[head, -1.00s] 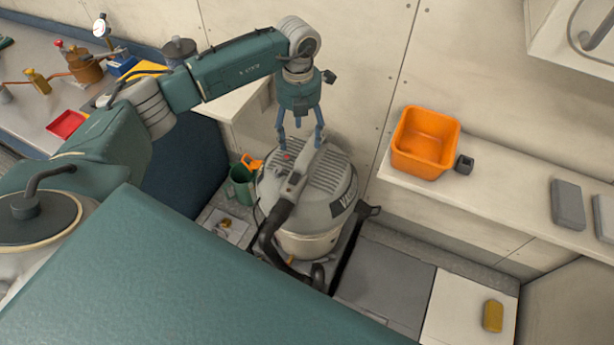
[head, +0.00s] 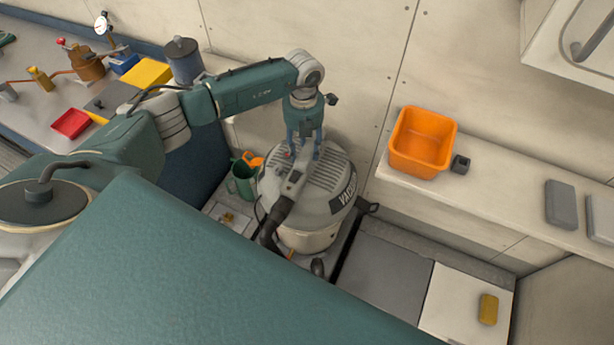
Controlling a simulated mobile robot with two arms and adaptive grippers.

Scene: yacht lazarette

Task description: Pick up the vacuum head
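The vacuum head (head: 330,180) is the grey, ribbed, rounded top of a shop vacuum below the middle of the head view. It sits level on the paler drum (head: 308,240), and part of a "VAC" label shows on its side. My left gripper (head: 303,153) points down over its top, with fingertips at the raised grip (head: 294,182) in its middle. The fingers look to be on either side of the grip, but whether they are closed on it is unclear. My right gripper is not in view.
A black hose (head: 272,222) runs down the vacuum's front. A green container (head: 241,182) stands left of it. An orange bin (head: 422,142) and a small dark block (head: 460,164) are on the right shelf. A yellow block (head: 488,309) lies lower right. My teal body hides the foreground.

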